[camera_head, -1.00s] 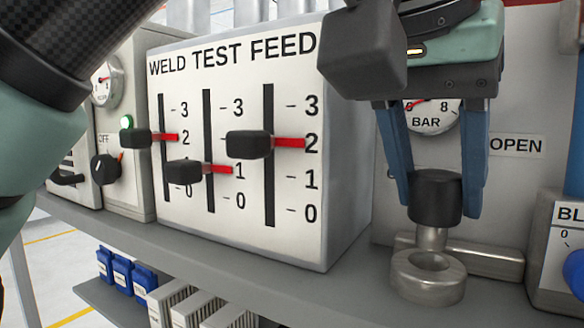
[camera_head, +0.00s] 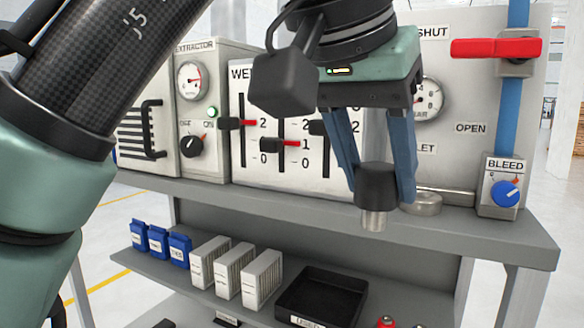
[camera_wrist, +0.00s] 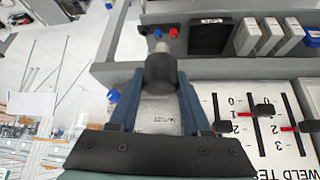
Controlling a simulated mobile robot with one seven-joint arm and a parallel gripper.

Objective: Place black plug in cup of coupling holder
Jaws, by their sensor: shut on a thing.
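The black plug (camera_head: 377,183) has a dark cap and a short metal stem pointing down. My gripper (camera_head: 380,194) is shut on its cap, with one blue finger on each side. The plug hangs in the air in front of the bench's front edge. In the wrist view the plug (camera_wrist: 160,72) sits between the fingers, its stem pointing away. The coupling holder's metal cup (camera_head: 424,204) stands on the bench just right of and behind the plug. The right finger covers part of the cup, so its opening is not clear. I cannot make out the cup in the wrist view.
The weld test feed panel (camera_head: 292,165) with sliders stands behind and left. The bleed box (camera_head: 503,190) stands right of the cup. A red valve handle (camera_head: 495,48) is above. The lower shelf holds blue boxes, white boxes and a black tray (camera_head: 322,296).

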